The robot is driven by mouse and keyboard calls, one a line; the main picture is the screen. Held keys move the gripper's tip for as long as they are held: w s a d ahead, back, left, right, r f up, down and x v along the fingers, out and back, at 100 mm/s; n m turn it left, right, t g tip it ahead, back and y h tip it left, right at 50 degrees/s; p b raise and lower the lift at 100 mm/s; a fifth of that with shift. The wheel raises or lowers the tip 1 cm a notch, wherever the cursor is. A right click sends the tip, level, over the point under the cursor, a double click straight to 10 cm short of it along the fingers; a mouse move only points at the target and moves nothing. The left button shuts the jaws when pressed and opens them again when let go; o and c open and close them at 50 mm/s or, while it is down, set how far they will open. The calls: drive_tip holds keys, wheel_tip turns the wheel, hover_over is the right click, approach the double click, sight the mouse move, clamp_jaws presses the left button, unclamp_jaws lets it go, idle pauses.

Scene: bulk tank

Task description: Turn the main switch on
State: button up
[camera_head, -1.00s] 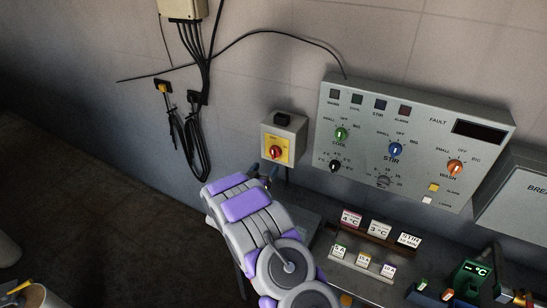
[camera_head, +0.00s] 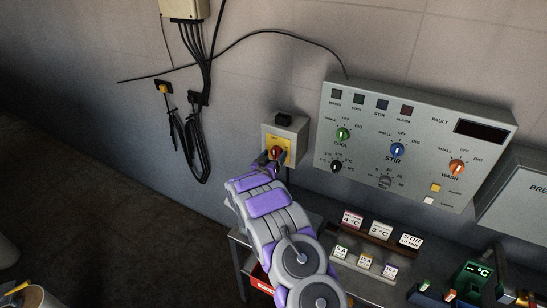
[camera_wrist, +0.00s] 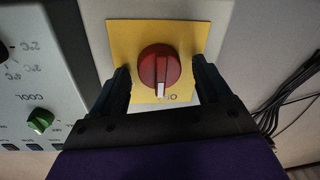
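The main switch is a red rotary knob (camera_head: 276,152) on a yellow plate (camera_head: 270,140), on the front of a small grey wall box (camera_head: 299,125). In the wrist view the red knob (camera_wrist: 159,69) has a white mark at its lower edge, beside a partly hidden label on the yellow plate (camera_wrist: 127,37). My gripper (camera_head: 274,160) is at the knob. In the wrist view my gripper (camera_wrist: 160,75) is open, with one dark finger on each side of the knob and visible gaps between. The knob is not gripped.
A large control panel (camera_head: 430,125) with several knobs and lamps is right of the switch box. Black cables (camera_head: 204,150) hang on the left wall.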

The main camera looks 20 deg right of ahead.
drive_tip(key=shift+a, duration=0.2)
drive_tip(key=c, duration=0.4)
drive_tip(key=shift+d+r, duration=0.1)
drive_tip(key=shift+d, duration=0.05)
drive_tip(key=c, duration=0.6)
drive_tip(key=shift+m, duration=0.3)
drive_tip(key=m+b, duration=0.1)
drive_tip(key=m, duration=0.2)
drive_tip(key=shift+m, duration=0.4)
drive_tip(key=m, duration=0.1)
drive_tip(key=m+b, duration=0.1)
drive_tip(key=m, duration=0.1)
drive_tip(key=m+b, duration=0.1)
drive_tip(key=shift+f+m+h, duration=0.25)
drive_tip(key=shift+m+h, duration=0.15)
drive_tip(key=m+b, duration=0.4)
drive_tip(key=shift+f+m+h, duration=0.15)
drive_tip(key=shift+m+h, duration=0.15)
drive_tip(key=m+b, duration=0.4)
drive_tip(key=m, duration=0.1)
drive_tip(key=shift+g, duration=0.3)
